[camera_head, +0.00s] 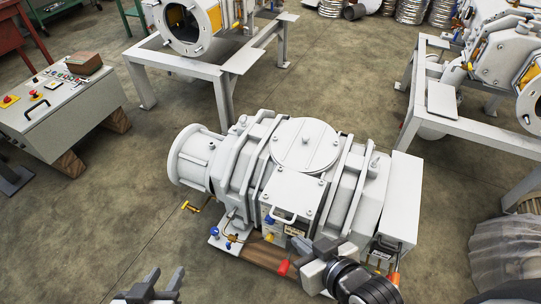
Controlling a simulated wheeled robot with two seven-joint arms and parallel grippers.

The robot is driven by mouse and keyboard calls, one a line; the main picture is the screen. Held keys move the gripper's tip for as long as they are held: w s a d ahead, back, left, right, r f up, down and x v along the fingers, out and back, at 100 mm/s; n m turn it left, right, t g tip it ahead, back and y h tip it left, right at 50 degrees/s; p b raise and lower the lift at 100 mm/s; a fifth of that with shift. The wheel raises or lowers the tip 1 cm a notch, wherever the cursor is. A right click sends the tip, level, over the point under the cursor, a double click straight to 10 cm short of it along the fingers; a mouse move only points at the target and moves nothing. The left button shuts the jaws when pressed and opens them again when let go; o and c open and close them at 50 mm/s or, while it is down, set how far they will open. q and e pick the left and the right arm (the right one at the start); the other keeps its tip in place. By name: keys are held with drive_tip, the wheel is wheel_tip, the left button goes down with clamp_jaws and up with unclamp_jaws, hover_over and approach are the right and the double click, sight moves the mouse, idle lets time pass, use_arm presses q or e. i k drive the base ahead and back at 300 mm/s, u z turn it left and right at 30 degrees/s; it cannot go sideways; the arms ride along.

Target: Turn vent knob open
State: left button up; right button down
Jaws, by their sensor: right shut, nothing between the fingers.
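The grey-white screw vacuum pump (305,145) stands in the middle of the view. I cannot tell which is the vent knob. My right gripper (301,244) is shut and empty at the pump's near side, close above and right of the red knob; I cannot tell if it touches anything. My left gripper (163,276) is open and empty at the bottom left, apart from the pump.
A control box (58,110) with buttons stands on wooden blocks at the left. Metal frames carrying other pumps stand at the back (195,63) and right (475,127). A plastic-wrapped item (505,258) is at the lower right. The floor left of the pump is clear.

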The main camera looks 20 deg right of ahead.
sight(269, 238)
drive_tip(key=z, duration=0.95)
drive_tip(key=k, duration=0.45)
drive_tip(key=u, duration=0.15)
